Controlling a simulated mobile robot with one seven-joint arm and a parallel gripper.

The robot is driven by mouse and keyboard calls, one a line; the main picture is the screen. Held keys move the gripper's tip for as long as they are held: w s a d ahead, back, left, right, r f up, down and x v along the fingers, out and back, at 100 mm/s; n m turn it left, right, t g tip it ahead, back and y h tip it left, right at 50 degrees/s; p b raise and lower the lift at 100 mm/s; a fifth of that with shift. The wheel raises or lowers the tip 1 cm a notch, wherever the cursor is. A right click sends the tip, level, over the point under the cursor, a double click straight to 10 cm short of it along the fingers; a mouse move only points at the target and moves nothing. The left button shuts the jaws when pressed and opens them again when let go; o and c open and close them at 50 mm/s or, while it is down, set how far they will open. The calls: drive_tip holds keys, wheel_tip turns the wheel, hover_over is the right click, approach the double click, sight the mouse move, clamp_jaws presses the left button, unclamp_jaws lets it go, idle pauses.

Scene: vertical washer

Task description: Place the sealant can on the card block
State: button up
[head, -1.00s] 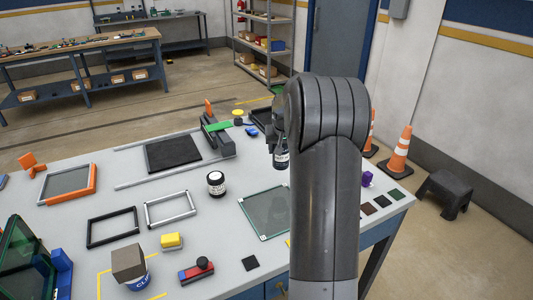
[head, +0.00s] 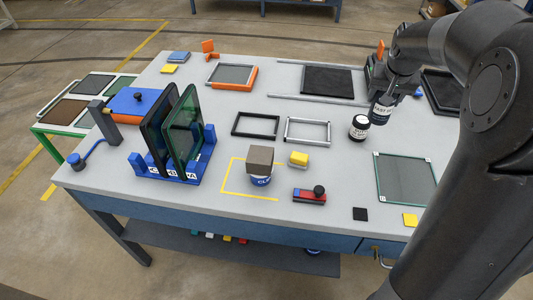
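My gripper (head: 386,92) points down at the back right of the table and is closed around a dark can with a pale label (head: 383,110). The can hangs upright, seemingly above the table; its label is too small to read surely. A black jar with a white label (head: 359,127) stands on the table just left of it. A grey-brown block (head: 260,159), perhaps the card block, sits on a white and blue tub (head: 260,179) near the table's front middle. I cannot tell for certain which container is the sealant can.
A yellow tape outline (head: 224,178) lies by the tub. Dark panels stand in a blue rack (head: 182,177) at left. A glass plate (head: 405,178) lies right.

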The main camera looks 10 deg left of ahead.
drive_tip(key=s+a+r+n, duration=0.25)
drive_tip(key=s+a, duration=0.25)
drive_tip(key=a, duration=0.6)
drive_tip(key=n+y, duration=0.2)
hover_over(260, 153)
wheel_tip(260, 153, down, 5)
drive_tip(key=shift+f+m, duration=0.25)
drive_tip(key=shift+f, duration=1.6)
drive_tip(key=shift+f, duration=0.15)
drive_tip(key=o, duration=1.3)
